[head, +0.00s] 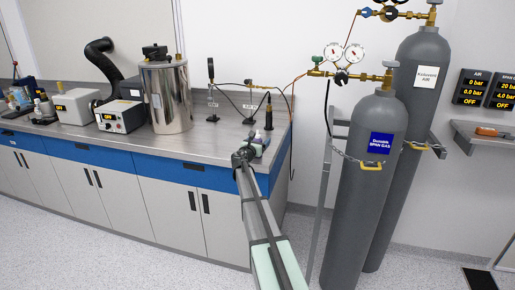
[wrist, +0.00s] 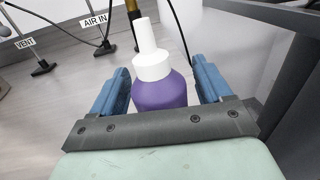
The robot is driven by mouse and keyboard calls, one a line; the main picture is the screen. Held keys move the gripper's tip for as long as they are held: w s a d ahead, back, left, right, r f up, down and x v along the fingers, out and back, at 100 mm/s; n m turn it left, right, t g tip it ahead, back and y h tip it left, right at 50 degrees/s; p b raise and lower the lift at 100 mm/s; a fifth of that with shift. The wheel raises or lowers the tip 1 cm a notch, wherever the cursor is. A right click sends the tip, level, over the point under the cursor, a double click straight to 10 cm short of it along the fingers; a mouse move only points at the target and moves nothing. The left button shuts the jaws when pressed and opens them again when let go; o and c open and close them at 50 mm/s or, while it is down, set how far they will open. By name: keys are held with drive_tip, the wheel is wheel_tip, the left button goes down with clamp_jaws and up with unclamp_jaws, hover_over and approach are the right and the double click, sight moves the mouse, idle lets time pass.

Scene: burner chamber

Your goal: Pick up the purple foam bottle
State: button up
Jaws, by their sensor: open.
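The purple foam bottle (wrist: 160,93) has a white cap and nozzle and stands upright on the bench in the wrist view. My gripper (wrist: 160,68) is open, with one blue finger on each side of the bottle. Narrow gaps seem to show between fingers and bottle, so I see no clear contact. The gripper's dark bar hides the bottle's base. In the head view, the bottle (head: 259,141) is small and partly hidden behind my gripper (head: 247,155) near the bench's right end.
The grey bench top (head: 185,147) is clear left of the gripper. A steel vessel (head: 166,96) stands further left. A dark upright fitting (head: 269,115) stands just behind the bottle, near hoses. Tall grey gas cylinders (head: 363,185) stand right of the bench.

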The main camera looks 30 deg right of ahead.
drive_tip(key=shift+c, duration=0.3)
drive_tip(key=c, duration=1.2)
